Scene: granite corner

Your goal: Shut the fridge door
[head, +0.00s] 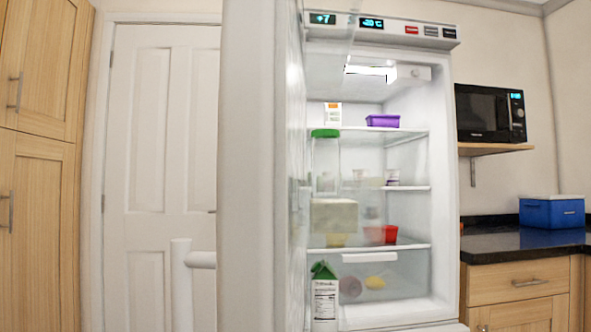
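The fridge (443,200) stands open in the middle of the head view, its lit interior facing me. Its door (246,180) is swung wide, with its pale edge towards me and its shelf side facing right. A white upright bar with a short crosspiece (181,285), which looks like the door handle, stands at the door's left side. A green-topped carton (324,295) and a green-lidded jar (325,162) show beside the door's inner side. Neither of my grippers is in view.
Fridge shelves hold a purple tub (382,121) and a red container (388,234). Right are a microwave (490,113) on a wall shelf, and a blue box (551,211) on the dark counter (495,243). Left are wooden cupboards (38,190) and a closed white room door (150,130).

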